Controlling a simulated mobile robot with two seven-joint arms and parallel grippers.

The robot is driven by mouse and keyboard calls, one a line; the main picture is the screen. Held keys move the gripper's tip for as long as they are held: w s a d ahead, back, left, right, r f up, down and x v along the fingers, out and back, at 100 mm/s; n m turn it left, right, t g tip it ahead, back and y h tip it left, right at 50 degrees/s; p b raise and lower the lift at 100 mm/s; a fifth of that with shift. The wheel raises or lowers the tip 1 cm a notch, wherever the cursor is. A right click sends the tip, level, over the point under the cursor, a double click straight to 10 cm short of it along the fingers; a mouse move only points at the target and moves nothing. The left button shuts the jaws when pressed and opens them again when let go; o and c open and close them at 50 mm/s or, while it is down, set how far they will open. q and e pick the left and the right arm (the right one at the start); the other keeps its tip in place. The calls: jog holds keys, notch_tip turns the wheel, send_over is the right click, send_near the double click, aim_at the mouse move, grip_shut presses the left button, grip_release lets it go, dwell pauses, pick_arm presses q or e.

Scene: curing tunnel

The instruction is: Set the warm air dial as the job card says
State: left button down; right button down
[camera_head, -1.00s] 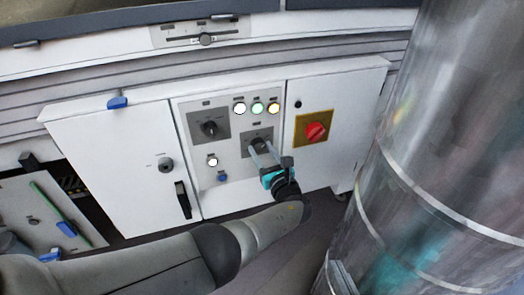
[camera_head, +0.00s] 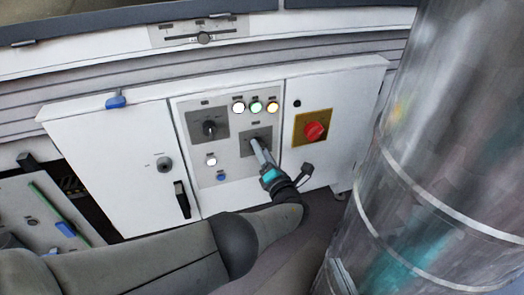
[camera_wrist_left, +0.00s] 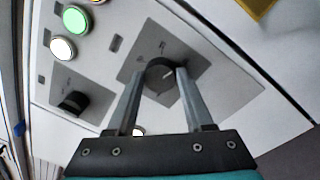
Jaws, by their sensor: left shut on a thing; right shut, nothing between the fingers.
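The dial (camera_wrist_left: 160,70) is a black round knob with a pale pointer line, on a grey plate (camera_wrist_left: 208,86) of the white control cabinet. I cannot read its scale or tell which panel dial is labelled warm air. My left gripper (camera_wrist_left: 161,80) is shut on this knob, one finger on each side. In the head view my left gripper (camera_head: 257,147) reaches the lower right dial plate from below, and its fingers hide most of the knob. My right gripper is not in view. I cannot make out a job card.
A second black dial (camera_head: 210,128) is up and left. White, green (camera_head: 256,107) and amber lamps are above. A red switch (camera_head: 315,131) on yellow is to the right. A large metal cylinder (camera_head: 450,150) fills the right side. A slider (camera_head: 204,38) is higher up.

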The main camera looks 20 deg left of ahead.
pick_arm(q)
jog(key=shift+f+m, duration=0.1)
jog(key=shift+m, duration=1.1)
jog(key=shift+s, duration=0.1)
pick_arm(e)
jog(key=shift+w, duration=0.1)
pick_arm(q)
jog(key=shift+c, duration=1.4)
grip_release()
